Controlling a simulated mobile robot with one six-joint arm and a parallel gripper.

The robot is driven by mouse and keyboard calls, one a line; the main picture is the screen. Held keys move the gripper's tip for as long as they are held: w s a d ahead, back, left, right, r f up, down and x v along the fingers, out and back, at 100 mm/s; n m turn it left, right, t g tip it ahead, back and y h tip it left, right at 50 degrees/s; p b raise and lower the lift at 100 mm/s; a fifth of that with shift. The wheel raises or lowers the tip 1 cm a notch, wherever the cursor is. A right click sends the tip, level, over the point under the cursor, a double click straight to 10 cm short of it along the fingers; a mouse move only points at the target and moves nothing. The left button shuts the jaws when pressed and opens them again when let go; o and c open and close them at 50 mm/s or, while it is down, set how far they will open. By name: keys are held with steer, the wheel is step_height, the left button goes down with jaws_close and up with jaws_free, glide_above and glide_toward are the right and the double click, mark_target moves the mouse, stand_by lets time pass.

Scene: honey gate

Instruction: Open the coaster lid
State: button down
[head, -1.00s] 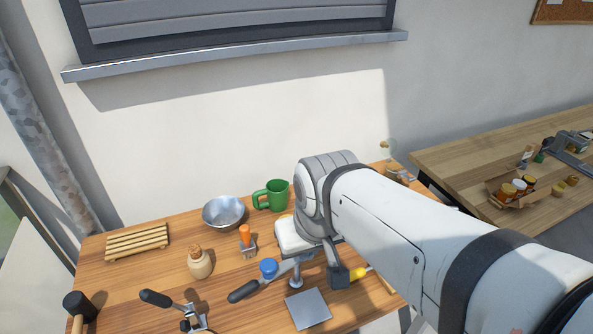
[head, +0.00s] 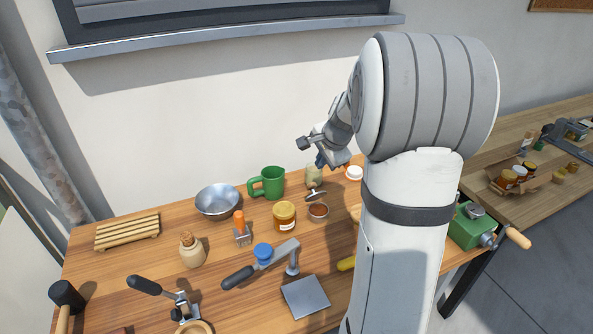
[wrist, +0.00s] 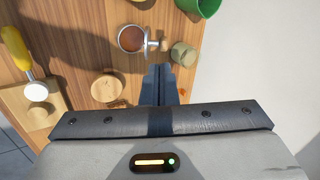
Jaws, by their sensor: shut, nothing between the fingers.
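A round, pale wooden disc (wrist: 107,88), which may be the coaster lid, lies flat left of my fingertips in the wrist view. I cannot tell what is under it. My arm mostly hides that spot in the head view. A small pale greenish jar (wrist: 183,55) stands just beyond the fingers to the right; it also shows in the head view (head: 313,178). My gripper (wrist: 160,69) is shut and empty, pointing between disc and jar. In the head view my gripper (head: 322,161) hangs above the table's back, close to the jar.
A green mug (head: 267,182), honey jar (head: 284,217) and metal bowl (head: 217,201) stand left. A yellow-handled tool (wrist: 16,47) lies beyond the disc. The wall (head: 200,125) is close behind.

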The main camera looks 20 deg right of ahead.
steer(key=w+d+f+m, duration=0.1)
steer(key=w+d+f, duration=0.1)
steer(key=d, duration=0.1)
glide_toward(313, 184)
steer(key=shift+m, duration=0.3)
steer(key=x, duration=0.7)
steer(key=shift+p, duration=0.4)
